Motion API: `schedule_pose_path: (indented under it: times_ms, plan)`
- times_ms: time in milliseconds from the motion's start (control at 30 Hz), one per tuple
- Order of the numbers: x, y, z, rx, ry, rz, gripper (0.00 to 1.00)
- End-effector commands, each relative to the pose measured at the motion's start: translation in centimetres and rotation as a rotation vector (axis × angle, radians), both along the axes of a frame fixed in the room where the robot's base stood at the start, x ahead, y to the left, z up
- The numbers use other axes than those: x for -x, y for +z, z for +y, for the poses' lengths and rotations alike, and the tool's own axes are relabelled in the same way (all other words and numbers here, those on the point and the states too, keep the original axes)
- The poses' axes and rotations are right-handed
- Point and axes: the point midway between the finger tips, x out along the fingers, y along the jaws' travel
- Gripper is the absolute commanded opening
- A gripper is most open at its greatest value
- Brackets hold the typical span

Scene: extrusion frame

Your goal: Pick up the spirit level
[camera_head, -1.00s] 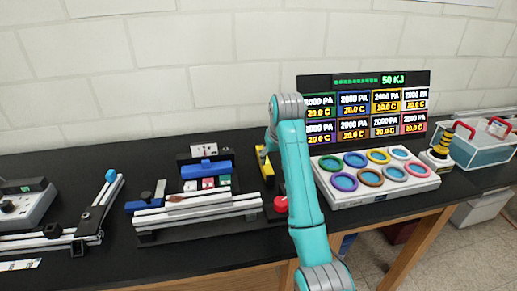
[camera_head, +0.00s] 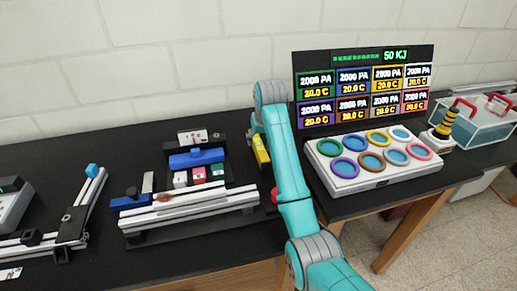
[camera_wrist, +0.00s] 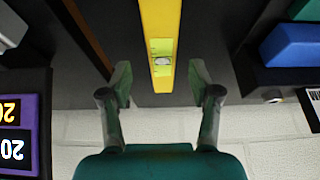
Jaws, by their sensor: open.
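The spirit level is a yellow bar with a pale green vial window. In the wrist view the spirit level (camera_wrist: 160,22) runs down from the top edge, its near end lying between my fingers. My gripper (camera_wrist: 160,85) is open, with one finger on each side of the bar and a visible gap on both sides. In the head view the spirit level (camera_head: 261,150) stands partly hidden behind my teal arm, right of the blue block. My gripper's fingers are hidden behind the arm in that view.
A blue block (camera_head: 196,158) and small coloured blocks sit just left of the level. Aluminium extrusions (camera_head: 190,212) lie in front. A white panel with coloured rings (camera_head: 345,180) and a dark display (camera_head: 313,88) stand to the right. The wall is close behind.

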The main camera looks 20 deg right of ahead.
Motion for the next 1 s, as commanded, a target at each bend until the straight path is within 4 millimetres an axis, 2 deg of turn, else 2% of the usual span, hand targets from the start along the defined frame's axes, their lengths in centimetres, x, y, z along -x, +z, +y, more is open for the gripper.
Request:
schedule_pose_path:
  times_ms: [133,300,600,667,867,1000]
  plan:
    - [-0.7,-2.2,0.3,0.0,0.0,0.005,0.62]
    - [-1.5,-3.9,0.3,0.0,0.0,0.003,0.62]
    - [-1.6,-4.3,0.3,0.0,0.0,0.002,0.62]
    - [-1.6,-4.2,0.3,0.0,0.0,0.002,0.5]
    - [-1.6,-4.2,0.3,0.0,0.0,0.002,0.0]
    - [-1.7,-4.2,0.3,0.0,0.0,0.001,0.0]
